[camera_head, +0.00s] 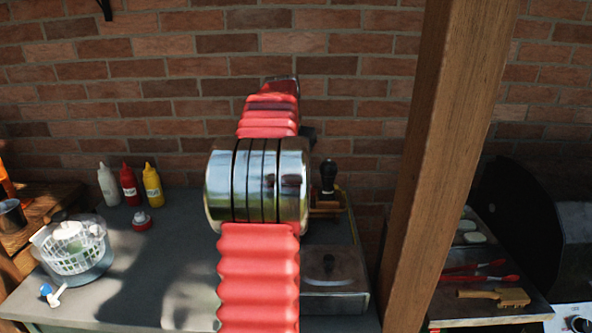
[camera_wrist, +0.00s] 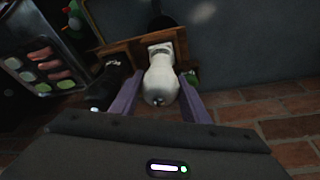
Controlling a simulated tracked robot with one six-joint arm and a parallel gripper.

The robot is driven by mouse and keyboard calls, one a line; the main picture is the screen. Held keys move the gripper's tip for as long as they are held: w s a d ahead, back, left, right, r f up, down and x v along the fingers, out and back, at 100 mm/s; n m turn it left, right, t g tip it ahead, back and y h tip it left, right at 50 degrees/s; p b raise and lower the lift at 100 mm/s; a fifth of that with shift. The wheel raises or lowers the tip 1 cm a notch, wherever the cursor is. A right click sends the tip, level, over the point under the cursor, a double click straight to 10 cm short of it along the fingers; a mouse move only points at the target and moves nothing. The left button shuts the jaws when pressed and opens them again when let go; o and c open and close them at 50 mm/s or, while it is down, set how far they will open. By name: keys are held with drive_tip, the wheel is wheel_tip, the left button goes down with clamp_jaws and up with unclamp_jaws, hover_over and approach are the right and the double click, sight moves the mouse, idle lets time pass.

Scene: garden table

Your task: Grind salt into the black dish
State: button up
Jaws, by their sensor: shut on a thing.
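In the wrist view, my gripper (camera_wrist: 162,84) has its two purple fingers closed around a white salt mill (camera_wrist: 160,82), seen from above with a small metal knob on top. The mill's lower end is at a wooden caddy (camera_wrist: 118,47); I cannot tell whether it rests in it or is just above it. In the head view, my arm hides the salt mill and most of the gripper. The caddy (camera_head: 325,210) shows there beside my arm, with a black mill (camera_head: 328,176) standing in it. I cannot make out the black dish for certain in either view.
Sauce bottles (camera_head: 130,186) stand at the back left of the grey counter (camera_head: 160,265). A white basket (camera_head: 75,250) is at the left. A wooden post (camera_head: 435,160) rises at the right.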

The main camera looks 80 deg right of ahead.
drive_tip(key=shift+m+g+y, duration=0.3)
drive_tip(key=shift+m+g, duration=0.3)
drive_tip(key=shift+m, duration=1.7)
drive_tip(key=n+t, duration=0.1)
drive_tip(key=n, duration=0.3)
drive_tip(key=shift+n+t, duration=0.5)
drive_tip(key=shift+n, duration=1.2)
drive_tip(key=shift+m+g, duration=0.5)
drive_tip(key=shift+m, duration=1.4)
